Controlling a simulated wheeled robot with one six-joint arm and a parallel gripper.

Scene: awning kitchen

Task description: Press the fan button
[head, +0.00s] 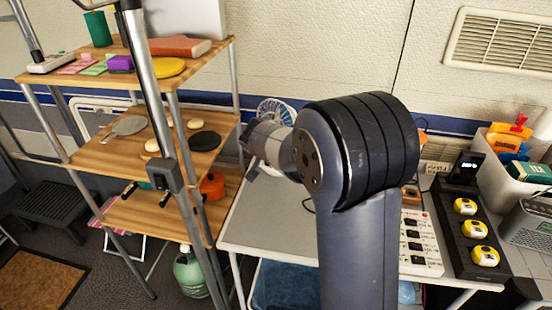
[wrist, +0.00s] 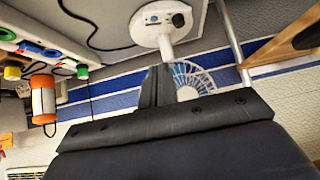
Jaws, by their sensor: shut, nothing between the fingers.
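The fan (head: 275,108) is white with a round caged head. It stands at the back of the grey table, partly hidden by my arm in the head view. In the wrist view its cage (wrist: 195,82) and its white base (wrist: 150,38) show. A dark round button or knob (wrist: 179,20) and smaller marks sit on the base. My gripper (head: 244,146) is in front of the fan. In the wrist view my gripper (wrist: 158,70) is shut and empty, its fingers overlapping the fan's stem and cage edge. I cannot tell whether it touches the fan.
A wooden shelf (head: 222,48) with several items stands close on the left. At the right are a white switch strip (head: 422,262), a black tray (head: 450,220) with yellow tape measures, and a white bin (head: 497,190).

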